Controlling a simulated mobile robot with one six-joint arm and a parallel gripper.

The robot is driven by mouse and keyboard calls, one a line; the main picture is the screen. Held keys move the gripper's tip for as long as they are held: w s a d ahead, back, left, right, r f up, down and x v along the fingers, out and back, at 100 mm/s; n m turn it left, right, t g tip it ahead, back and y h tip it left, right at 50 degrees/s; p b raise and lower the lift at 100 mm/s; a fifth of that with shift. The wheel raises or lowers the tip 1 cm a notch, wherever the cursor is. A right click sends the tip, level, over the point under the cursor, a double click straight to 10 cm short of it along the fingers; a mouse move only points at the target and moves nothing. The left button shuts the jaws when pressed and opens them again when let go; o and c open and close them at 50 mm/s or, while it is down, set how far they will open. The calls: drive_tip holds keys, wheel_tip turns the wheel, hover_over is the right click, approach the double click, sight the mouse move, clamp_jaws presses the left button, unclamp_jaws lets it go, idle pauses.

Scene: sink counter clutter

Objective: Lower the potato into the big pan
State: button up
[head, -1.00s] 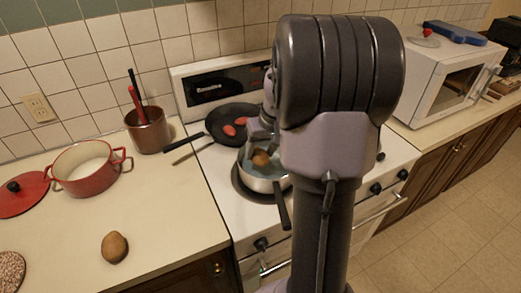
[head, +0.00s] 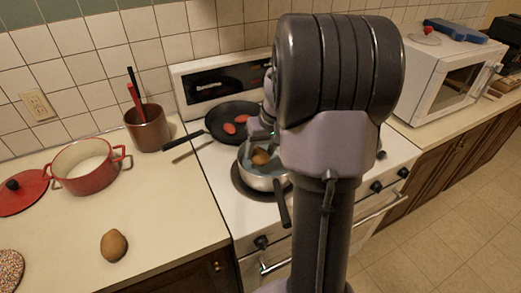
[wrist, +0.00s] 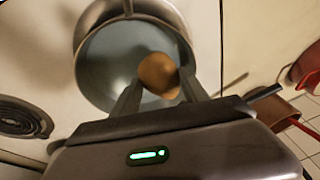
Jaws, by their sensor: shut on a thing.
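My gripper (wrist: 160,84) is shut on a brown potato (wrist: 158,72), one finger on each side of it. It holds the potato over the steel pan (wrist: 112,52) with a grey-blue inside, within the rim as the wrist view shows it. I cannot tell whether the potato touches the pan's bottom. In the head view the potato (head: 261,157) shows at the mouth of the steel pan (head: 262,181), which stands on the stove's front left burner. My arm hides the pan's right side. A second brown potato (head: 114,245) lies on the left counter.
A black frying pan (head: 214,128) with red pieces (head: 229,128) sits behind the steel pan. The steel pan's dark handle (head: 284,207) points to the front. A red pot (head: 84,176), a red lid (head: 22,196) and a copper utensil crock (head: 149,130) stand on the left counter. A microwave (head: 433,90) stands right.

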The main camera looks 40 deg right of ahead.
drive_tip(key=shift+f+b, duration=1.95)
drive_tip(key=shift+f, duration=0.45)
idle(0.9)
idle(0.4)
drive_tip(key=o, duration=1.6)
drive_tip(key=p+v, duration=0.7)
drive_tip(key=v, duration=1)
drive_tip(key=a+r+t+b, duration=0.1)
drive_tip(key=a+r, duration=0.2)
drive_tip(key=a, duration=1.3)
drive_tip(key=shift+n+t+y, duration=0.4)
drive_tip(key=shift+t+y, duration=0.4)
drive_tip(key=shift+y, duration=0.1)
drive_tip(key=s+a, duration=0.3)
drive_tip(key=a, duration=0.2)
drive_tip(key=s+a+f+b, duration=0.1)
drive_tip(key=s+a, duration=0.3)
drive_tip(key=a, duration=0.2)
drive_tip(key=s+a+f, duration=0.1)
drive_tip(key=s+a, duration=0.3)
drive_tip(key=a, duration=0.1)
drive_tip(key=shift+a+f, duration=0.2)
